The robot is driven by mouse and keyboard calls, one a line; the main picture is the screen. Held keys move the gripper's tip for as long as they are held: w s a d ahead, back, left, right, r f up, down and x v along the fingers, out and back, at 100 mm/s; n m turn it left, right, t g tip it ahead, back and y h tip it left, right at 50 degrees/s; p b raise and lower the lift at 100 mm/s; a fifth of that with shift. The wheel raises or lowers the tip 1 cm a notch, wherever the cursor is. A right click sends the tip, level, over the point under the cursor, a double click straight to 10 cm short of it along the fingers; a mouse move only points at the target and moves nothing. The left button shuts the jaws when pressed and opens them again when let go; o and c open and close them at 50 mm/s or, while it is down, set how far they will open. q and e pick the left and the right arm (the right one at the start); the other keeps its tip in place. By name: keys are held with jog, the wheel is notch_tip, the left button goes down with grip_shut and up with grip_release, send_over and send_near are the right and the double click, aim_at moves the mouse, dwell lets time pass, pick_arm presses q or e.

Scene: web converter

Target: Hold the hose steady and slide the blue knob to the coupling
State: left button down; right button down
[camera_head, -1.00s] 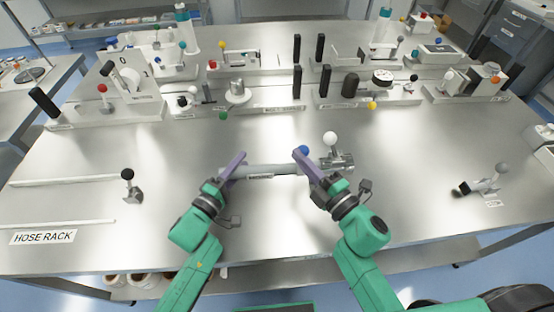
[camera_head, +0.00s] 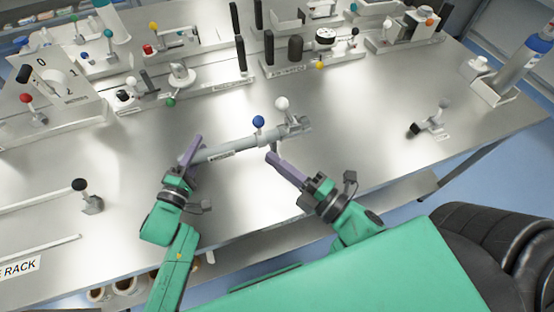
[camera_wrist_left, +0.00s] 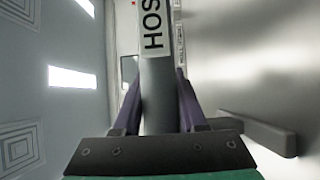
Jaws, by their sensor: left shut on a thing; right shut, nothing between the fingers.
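The grey hose (camera_head: 230,149) lies along the bench with a printed label on it. It also shows in the left wrist view (camera_wrist_left: 157,88), running between the fingers. My left gripper (camera_head: 190,153) is shut on the hose near its left end. The blue knob (camera_head: 258,121) stands upright on the hose towards its right end. The metal coupling (camera_head: 294,126), with a white ball knob (camera_head: 282,103), is just right of the blue knob, with a short gap between. My right gripper (camera_head: 270,157) is shut and empty, on the near side of the hose, below the blue knob.
Fixtures with coloured knobs and black handles line the back of the bench. A blue bottle (camera_head: 526,60) stands at far right. The metal bench top (camera_head: 365,140) between is clear.

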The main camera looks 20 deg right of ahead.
pick_arm(q)
jog(key=shift+s+f, duration=0.15)
jog(key=shift+f, duration=0.4)
jog(key=shift+r+p, duration=0.15)
jog(key=shift+p, duration=0.25)
jog(key=shift+r, duration=0.1)
jog(key=shift+c, duration=1.9)
grip_release()
jog(key=shift+w+a+r, duration=0.1)
jog(key=shift+w, duration=0.15)
jog(key=v, duration=1.2)
jog(key=shift+s+r, duration=0.1)
jog(key=shift+r, duration=0.05)
